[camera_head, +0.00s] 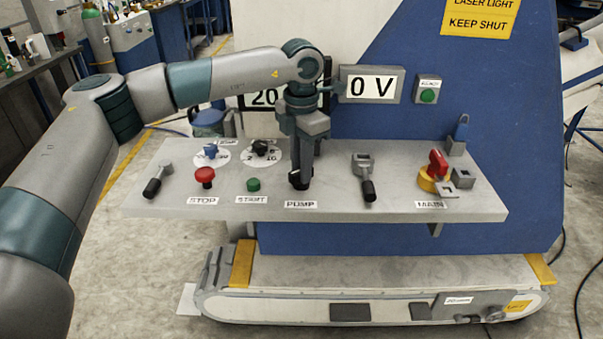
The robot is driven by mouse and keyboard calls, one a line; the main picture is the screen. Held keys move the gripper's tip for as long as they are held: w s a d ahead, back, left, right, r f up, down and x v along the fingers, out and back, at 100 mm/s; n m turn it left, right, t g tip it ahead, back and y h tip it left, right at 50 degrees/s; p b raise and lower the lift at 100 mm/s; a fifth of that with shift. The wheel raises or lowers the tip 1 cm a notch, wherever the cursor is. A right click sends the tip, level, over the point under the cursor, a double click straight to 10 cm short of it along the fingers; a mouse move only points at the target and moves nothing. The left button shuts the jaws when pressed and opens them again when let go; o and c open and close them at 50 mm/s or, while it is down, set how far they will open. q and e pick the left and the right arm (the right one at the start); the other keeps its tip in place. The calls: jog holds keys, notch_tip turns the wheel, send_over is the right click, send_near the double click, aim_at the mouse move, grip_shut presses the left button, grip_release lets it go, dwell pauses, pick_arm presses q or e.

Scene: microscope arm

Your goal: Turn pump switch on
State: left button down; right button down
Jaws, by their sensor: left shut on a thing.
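The pump switch (299,183) is on the grey control shelf (400,208), just behind the PUMP label (300,204). Only the dark end of its handle shows; its base is hidden by my gripper. My left gripper (301,172) points straight down over the switch and is shut on its handle. My left arm reaches in from the left, above the shelf. My right gripper is not in view.
Left of the gripper are a black-handled lever (154,186), a red STOP button (204,176), a green START button (253,184) and two dials. Right are another lever (365,183) and the red-and-yellow MAIN switch (436,172). A 0 V display (371,85) stands behind.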

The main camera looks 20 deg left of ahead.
pick_arm(q)
jog(key=m+b, duration=0.2)
jog(key=m, duration=0.3)
jog(key=shift+r+m+b, duration=0.1)
jog(key=shift+m+b, duration=0.2)
jog(key=shift+m, duration=1)
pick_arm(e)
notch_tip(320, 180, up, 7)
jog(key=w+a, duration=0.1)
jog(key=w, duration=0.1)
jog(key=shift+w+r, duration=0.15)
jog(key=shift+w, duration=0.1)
pick_arm(q)
jog(key=c, duration=1.6)
grip_release()
jog(key=shift+c, duration=0.2)
